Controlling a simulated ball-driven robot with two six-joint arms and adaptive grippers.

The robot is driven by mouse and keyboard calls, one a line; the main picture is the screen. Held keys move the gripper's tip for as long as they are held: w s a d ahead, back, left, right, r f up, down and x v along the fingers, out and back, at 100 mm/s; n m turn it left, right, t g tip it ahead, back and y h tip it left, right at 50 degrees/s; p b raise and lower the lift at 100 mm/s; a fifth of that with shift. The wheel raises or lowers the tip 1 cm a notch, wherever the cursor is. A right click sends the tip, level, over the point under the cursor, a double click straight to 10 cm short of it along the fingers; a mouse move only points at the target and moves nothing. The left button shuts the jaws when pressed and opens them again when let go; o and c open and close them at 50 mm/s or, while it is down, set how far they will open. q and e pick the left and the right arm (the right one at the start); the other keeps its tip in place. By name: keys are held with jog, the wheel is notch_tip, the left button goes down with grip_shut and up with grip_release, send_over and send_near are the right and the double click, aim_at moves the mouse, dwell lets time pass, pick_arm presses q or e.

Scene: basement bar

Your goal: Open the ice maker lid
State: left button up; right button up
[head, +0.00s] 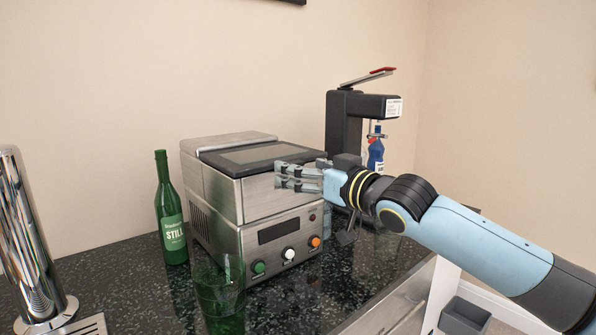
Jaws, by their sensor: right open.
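The ice maker (215,205) is a brushed-metal box on the dark speckled counter. Its lid (262,157), with a dark framed window, lies down flat on top and looks closed. The front carries a dark display and green, white and orange knobs. My right gripper (279,177) comes in from the right, its fingers pointing left, open and empty. Its fingertips are in front of the machine's upper front, just below the lid's front edge. I cannot tell whether they touch it. The gripper hides the right part of the upper front. My left gripper is not in view.
A green bottle (170,215) stands left of the ice maker. A green glass (219,285) stands in front of it. A chrome tap (28,240) is at far left. A black dispenser (345,120) with a blue bottle (376,152) stands behind my right gripper. Free counter (130,290) lies front left.

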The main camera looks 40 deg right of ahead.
jog(key=shift+w+a, duration=0.15)
jog(key=shift+w, duration=0.85)
grip_shut()
jog(key=shift+r, duration=0.15)
